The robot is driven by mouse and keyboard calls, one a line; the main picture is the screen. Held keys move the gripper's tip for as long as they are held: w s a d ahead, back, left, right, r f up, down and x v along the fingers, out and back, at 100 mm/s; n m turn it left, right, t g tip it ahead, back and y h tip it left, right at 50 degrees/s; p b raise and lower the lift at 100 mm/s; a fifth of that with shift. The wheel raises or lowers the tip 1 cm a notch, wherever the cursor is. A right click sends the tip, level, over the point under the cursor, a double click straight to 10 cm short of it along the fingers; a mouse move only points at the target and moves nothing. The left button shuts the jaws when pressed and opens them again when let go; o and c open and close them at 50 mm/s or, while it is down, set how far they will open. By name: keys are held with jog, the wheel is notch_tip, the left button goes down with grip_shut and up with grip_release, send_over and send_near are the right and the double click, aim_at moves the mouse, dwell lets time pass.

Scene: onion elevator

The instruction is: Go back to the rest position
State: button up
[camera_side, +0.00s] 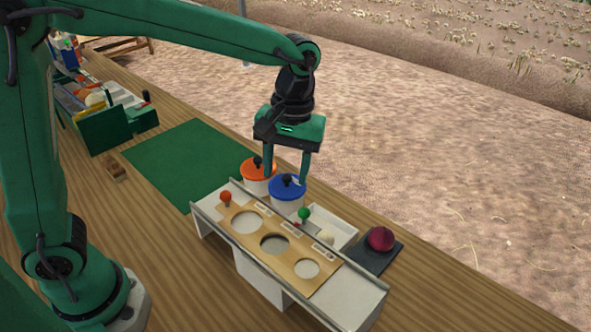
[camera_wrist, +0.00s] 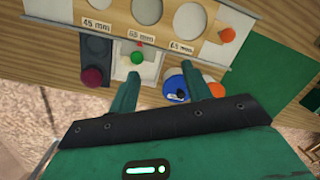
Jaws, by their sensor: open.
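My gripper (camera_side: 287,172) is open, pointing down, with one finger on each side above the blue-lidded white pot (camera_side: 287,190). In the wrist view my gripper (camera_wrist: 160,82) shows spread fingers, with the blue lid (camera_wrist: 172,88) partly between them. I cannot tell whether the fingers touch the lid. The orange-lidded pot (camera_side: 256,172) stands just left of it in the side view. A purple onion (camera_side: 381,239) sits on a dark pad (camera_side: 368,262) at the right; it also shows in the wrist view (camera_wrist: 92,77).
A sizing board (camera_side: 262,221) with round holes lies on a white stand in front of the pots. A white tray (camera_side: 340,226) holds a pale item. A green mat (camera_side: 160,155) is clear at the left. Green crates (camera_side: 98,138) and a wooden block (camera_side: 115,166) lie further left.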

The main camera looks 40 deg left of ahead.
jog(key=s+a+r+m+t, duration=0.4)
jog(key=s+a+m+t, duration=0.1)
jog(key=s+a, duration=0.8)
jog(key=shift+s+a+m+t, duration=0.4)
jog(key=shift+s+t, duration=0.25)
jog(key=shift+t, duration=0.25)
